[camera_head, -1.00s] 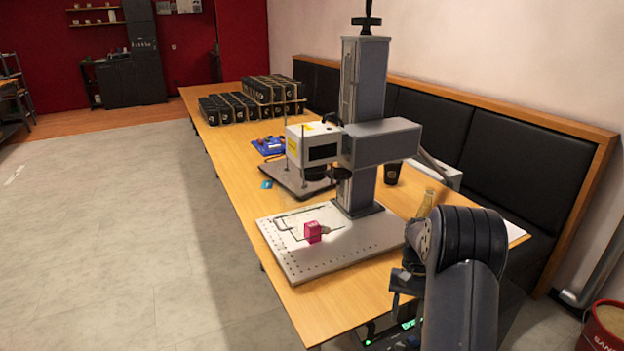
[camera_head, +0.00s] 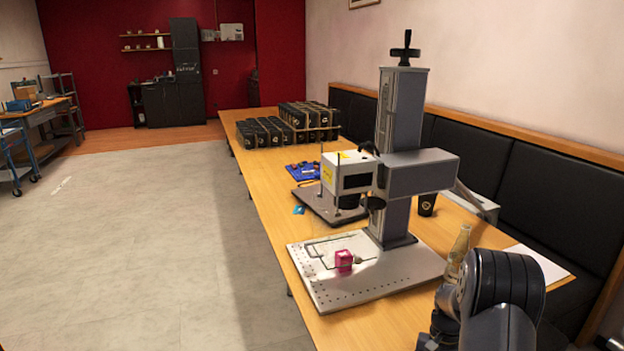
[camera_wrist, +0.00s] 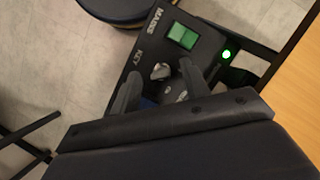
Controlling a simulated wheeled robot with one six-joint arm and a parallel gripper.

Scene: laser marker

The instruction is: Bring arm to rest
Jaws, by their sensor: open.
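My gripper (camera_wrist: 160,82) shows in the wrist view, its two dark fingers spread apart with nothing held between them. How far the fingers are from the box I cannot tell. In the head view my folded arm (camera_head: 503,288) is at the lower right, by the table's near end.
The long wooden table (camera_head: 266,200) carries rows of black boxes (camera_head: 285,125), a bottle (camera_head: 458,250) and a dark cup (camera_head: 427,204). A black bench (camera_head: 530,185) runs along the right wall. The floor (camera_head: 150,250) left of the table is clear.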

